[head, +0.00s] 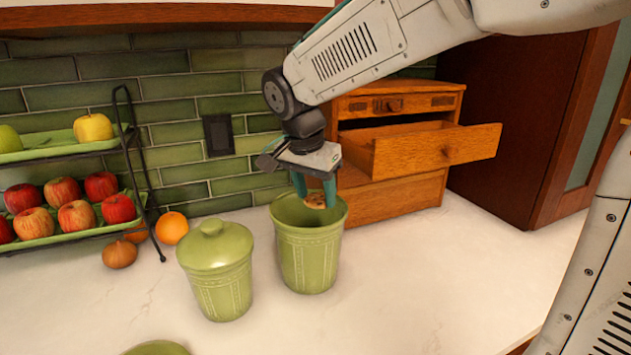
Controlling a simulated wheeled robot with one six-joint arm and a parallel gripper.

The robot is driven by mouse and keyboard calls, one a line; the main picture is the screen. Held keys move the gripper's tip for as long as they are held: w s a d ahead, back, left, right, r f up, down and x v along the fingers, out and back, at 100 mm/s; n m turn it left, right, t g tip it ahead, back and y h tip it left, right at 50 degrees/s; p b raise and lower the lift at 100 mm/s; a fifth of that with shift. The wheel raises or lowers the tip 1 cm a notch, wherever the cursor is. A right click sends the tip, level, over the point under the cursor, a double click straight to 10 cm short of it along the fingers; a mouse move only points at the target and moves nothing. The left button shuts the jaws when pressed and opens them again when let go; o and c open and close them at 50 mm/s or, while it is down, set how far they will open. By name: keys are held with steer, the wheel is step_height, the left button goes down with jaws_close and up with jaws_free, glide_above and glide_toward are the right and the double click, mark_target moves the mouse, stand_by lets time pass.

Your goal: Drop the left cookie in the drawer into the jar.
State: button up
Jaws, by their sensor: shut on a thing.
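My gripper (316,190) points down over the mouth of an open green jar (308,255). It is shut on a brown cookie (315,201), which shows at the fingertips about level with the jar's rim. Whether the cookie is inside the rim or just above it is hard to tell. The wooden drawer (440,150) is pulled out of a small wooden cabinet (405,198) behind and to the right of the jar. The inside of the drawer is mostly hidden by its front and side.
A lidded green jar (220,290) stands left of the open one. A two-tier rack (130,150) of apples is at the left, with an orange (172,228) beside it. A green round thing (158,348) shows at the bottom edge. The counter to the right is clear.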

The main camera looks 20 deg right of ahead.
steer(key=o, duration=0.7)
steer(key=v, duration=0.7)
steer(key=shift+s+a+r, duration=0.1)
steer(key=shift+a+r, duration=0.05)
steer(key=shift+r, duration=0.2)
